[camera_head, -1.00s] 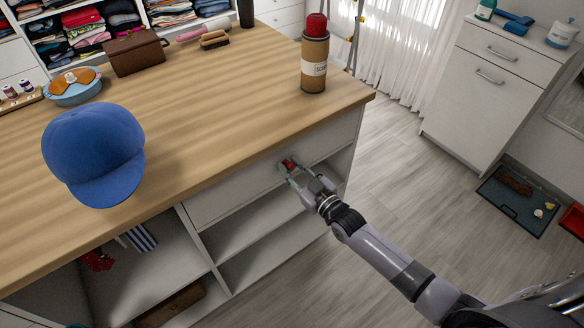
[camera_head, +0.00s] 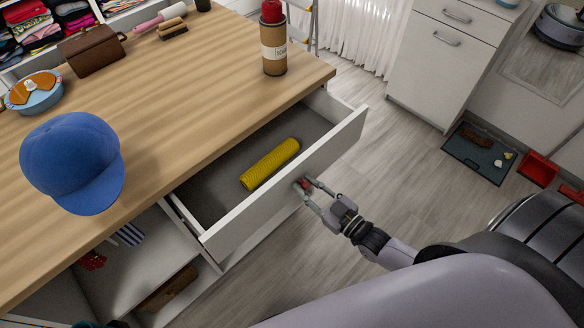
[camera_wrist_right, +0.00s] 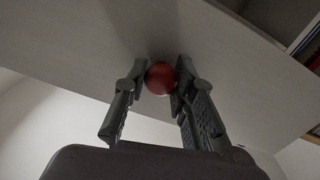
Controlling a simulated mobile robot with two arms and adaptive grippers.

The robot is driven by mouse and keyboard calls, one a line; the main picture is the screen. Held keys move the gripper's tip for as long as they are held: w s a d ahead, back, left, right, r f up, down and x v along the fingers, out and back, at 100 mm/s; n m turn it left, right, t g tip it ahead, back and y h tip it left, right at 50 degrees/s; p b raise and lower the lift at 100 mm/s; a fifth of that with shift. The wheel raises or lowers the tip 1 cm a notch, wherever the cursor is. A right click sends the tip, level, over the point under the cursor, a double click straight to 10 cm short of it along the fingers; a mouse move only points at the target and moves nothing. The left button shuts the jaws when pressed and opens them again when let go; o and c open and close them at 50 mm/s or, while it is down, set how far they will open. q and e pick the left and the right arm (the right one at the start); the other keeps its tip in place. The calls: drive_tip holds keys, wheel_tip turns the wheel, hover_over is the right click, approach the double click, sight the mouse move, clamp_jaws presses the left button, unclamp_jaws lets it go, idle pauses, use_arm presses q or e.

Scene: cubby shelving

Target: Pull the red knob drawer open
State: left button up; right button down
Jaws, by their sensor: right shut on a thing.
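The white drawer (camera_head: 290,178) under the wooden counter stands pulled out, its grey inside showing. A yellow rolled item (camera_head: 270,164) lies in it. The red knob (camera_head: 304,184) is on the drawer's front face, partly hidden by the fingers in the head view. My right gripper (camera_head: 308,190) is shut on the knob. In the right wrist view the red knob (camera_wrist_right: 160,78) sits between the two fingertips, against the pale drawer front (camera_wrist_right: 215,60). My left gripper is not in view.
On the counter (camera_head: 190,90) are a blue cap (camera_head: 72,160), a brown canister with a red top (camera_head: 273,40) and a brown case (camera_head: 92,50). Open cubbies (camera_head: 135,270) lie below. The grey floor (camera_head: 400,170) right of the drawer is clear.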

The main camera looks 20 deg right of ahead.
drive_tip(key=shift+p+v, duration=0.3)
drive_tip(key=shift+v, duration=1.4)
drive_tip(key=shift+a, duration=0.1)
drive_tip(key=c, duration=1.3)
unclamp_jaws()
drive_tip(key=shift+s+f, duration=0.1)
drive_tip(key=shift+f, duration=0.05)
